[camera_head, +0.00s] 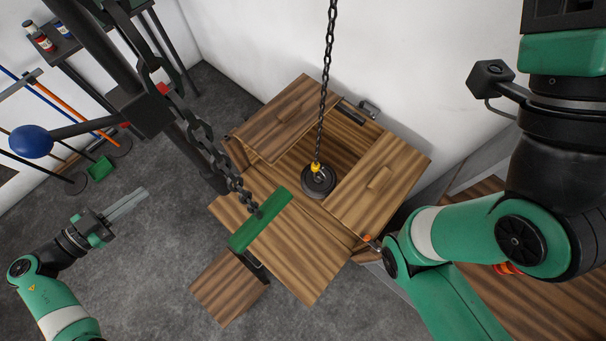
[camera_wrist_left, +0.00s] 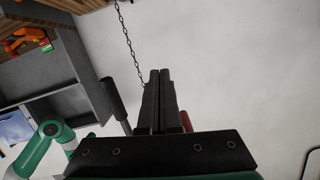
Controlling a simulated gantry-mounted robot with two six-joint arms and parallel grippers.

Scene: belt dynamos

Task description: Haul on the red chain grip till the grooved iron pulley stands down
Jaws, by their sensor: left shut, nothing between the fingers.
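A dark round iron weight or pulley (camera_head: 319,181) hangs by a yellow fitting (camera_head: 316,167) from a thin black chain (camera_head: 326,70), over the opening of a wooden chest. I cannot tell its clearance. A heavier chain (camera_head: 202,140) at the left has a green bar grip (camera_head: 261,219) on it, above a wooden panel. No red grip shows clearly; a small red piece (camera_wrist_left: 186,121) is partly hidden behind my left fingers in the wrist view. My left gripper (camera_head: 146,192) is shut and empty, well left of the green grip. My right gripper is out of view.
The wooden chest (camera_head: 310,275) has raised panels around its opening. A dark post carries a blue ball lever (camera_head: 31,141) at the left. A shelf with bottles (camera_head: 62,29) stands at the back left. Grey floor (camera_head: 130,270) is open around my left gripper.

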